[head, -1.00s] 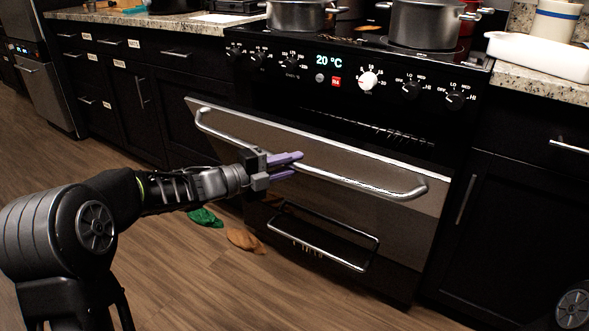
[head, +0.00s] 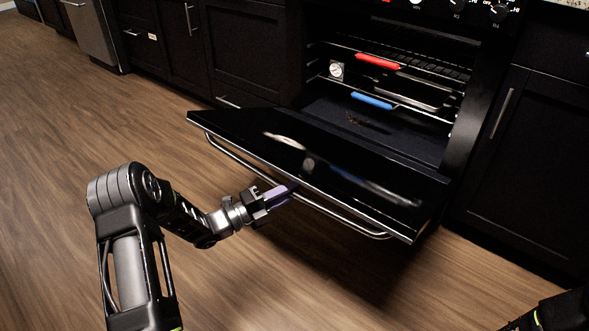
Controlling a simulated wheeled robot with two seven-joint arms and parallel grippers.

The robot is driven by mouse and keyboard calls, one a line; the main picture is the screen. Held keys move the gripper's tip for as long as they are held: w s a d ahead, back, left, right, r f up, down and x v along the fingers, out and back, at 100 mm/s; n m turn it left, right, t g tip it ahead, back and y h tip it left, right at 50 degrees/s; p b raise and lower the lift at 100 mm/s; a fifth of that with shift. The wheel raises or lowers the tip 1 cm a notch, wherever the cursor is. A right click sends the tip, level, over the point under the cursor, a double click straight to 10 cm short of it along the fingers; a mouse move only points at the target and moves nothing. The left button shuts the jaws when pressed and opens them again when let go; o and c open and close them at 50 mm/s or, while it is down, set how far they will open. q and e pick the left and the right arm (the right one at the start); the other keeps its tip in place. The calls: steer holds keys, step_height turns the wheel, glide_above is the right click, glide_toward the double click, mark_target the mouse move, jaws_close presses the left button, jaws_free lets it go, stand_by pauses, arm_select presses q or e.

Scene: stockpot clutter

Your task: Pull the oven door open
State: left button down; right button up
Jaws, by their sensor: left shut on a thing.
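The oven door (head: 330,165) hangs far open, tilted outward and down, with its dark inner face up. Its long metal handle (head: 340,218) runs along the front edge. My left gripper (head: 284,191) is shut on the handle near its middle. The fingertips are partly hidden by the door edge. The oven cavity (head: 400,120) shows behind the door, with wire racks, a red-handled item (head: 378,62), a blue-handled item (head: 372,100) and a round dial thermometer (head: 336,69). My right gripper is not in view; only part of my right arm shows at the lower right.
Dark cabinets with metal pulls stand left and right of the oven (head: 250,50). The control knobs (head: 457,3) are at the top edge. The wooden floor (head: 100,150) in front is clear where it shows.

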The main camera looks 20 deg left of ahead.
arm_select(q)
step_height(320, 180, down, 2)
steer(key=shift+f, duration=0.1)
stand_by(0.4)
steer(key=c, duration=1.3)
jaws_free()
steer(key=shift+s+a, duration=0.1)
steer(key=shift+s, duration=0.05)
steer(key=p+v, duration=0.2)
steer(key=v, duration=0.5)
steer(key=shift+s+a+f+h, duration=0.15)
steer(key=shift+s+f+h, duration=0.05)
steer(key=shift+h, duration=0.1)
